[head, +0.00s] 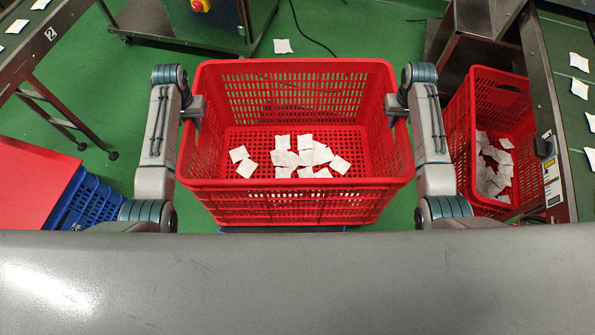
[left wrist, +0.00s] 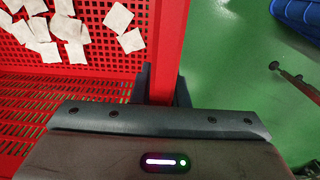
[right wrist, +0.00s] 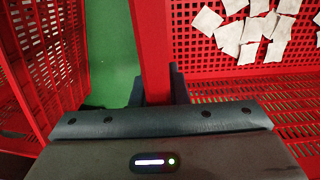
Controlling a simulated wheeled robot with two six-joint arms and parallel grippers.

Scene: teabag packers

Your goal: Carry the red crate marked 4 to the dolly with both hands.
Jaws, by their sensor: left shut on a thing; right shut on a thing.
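The red crate (head: 295,205) is in the middle of the head view, upright and open at the top, with several white teabags (head: 300,158) on its floor. No number shows on it from here. My left gripper (head: 193,108) is shut on the rim of its left side wall, which also shows in the left wrist view (left wrist: 168,45). My right gripper (head: 395,107) is shut on the rim of its right side wall, also seen in the right wrist view (right wrist: 152,45). A thin blue edge (head: 283,229) shows under the crate's near side; I cannot tell whether it is the dolly or whether they touch.
Another red crate (head: 500,95) with teabags stands close on the right, beside a conveyor (head: 550,90). Blue crates (head: 88,203) with a red top (head: 35,185) are at lower left. A conveyor marked 2 (head: 40,45) is at upper left, a green machine (head: 205,25) behind. Green floor lies between.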

